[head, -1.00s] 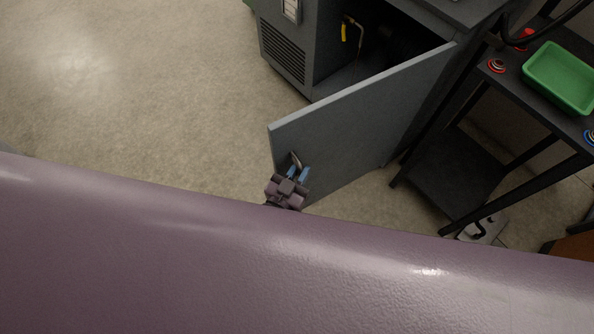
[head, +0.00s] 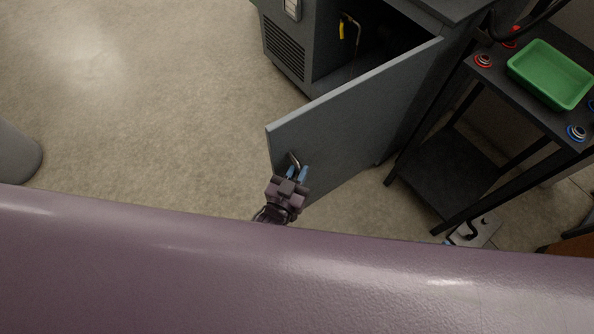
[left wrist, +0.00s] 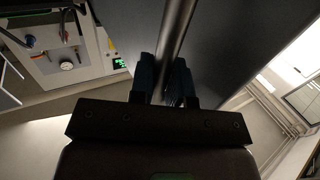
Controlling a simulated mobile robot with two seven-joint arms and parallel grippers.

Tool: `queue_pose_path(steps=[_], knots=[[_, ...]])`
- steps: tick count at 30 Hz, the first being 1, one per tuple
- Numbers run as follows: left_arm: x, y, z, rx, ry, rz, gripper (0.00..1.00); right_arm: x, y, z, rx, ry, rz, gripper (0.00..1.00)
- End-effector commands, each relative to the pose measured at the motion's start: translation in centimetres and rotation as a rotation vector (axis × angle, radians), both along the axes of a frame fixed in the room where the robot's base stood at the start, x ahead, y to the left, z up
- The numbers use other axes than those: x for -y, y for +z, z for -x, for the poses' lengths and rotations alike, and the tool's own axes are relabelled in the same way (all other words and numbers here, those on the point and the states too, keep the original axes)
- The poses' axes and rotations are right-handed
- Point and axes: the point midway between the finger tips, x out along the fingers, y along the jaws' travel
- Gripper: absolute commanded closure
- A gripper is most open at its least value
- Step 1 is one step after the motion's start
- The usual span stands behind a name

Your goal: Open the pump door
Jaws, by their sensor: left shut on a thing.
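The grey pump door (head: 355,125) stands swung wide open from its grey cabinet (head: 292,45) in the head view. The dark cabinet opening shows behind it. A metal bar handle (head: 293,160) sits near the door's free edge. My left gripper (head: 297,174), with blue fingertips, is shut on this handle. In the left wrist view the handle bar (left wrist: 176,40) runs between the two fingers, with the door panel (left wrist: 225,40) beside it. My purple arm covers the lower part of the head view. My right gripper is not seen.
A black rack (head: 445,170) with a green tray (head: 549,74) and red and blue rings on top stands right of the door. A yellow-handled part (head: 342,30) hangs inside the cabinet. A grey rounded object (head: 15,155) is at the left edge. The floor left of the door is clear.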

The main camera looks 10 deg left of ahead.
Motion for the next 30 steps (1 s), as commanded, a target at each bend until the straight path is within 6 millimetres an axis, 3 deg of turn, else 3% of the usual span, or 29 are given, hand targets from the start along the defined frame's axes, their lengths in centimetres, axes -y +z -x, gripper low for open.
queue_pose_path(steps=[15, 16, 20, 30], knots=[[0.05, -0.01, -0.07, 0.002, -0.001, -0.007, 1.0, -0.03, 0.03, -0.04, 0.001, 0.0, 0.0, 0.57], [0.05, -0.01, -0.06, 0.002, -0.001, -0.006, 0.79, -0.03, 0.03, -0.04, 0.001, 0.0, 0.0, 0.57], [0.05, -0.01, -0.06, 0.001, -0.001, -0.004, 0.59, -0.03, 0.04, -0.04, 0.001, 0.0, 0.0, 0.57], [0.04, 0.0, -0.06, 0.001, 0.0, -0.002, 0.59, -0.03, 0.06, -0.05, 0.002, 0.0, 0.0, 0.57]])
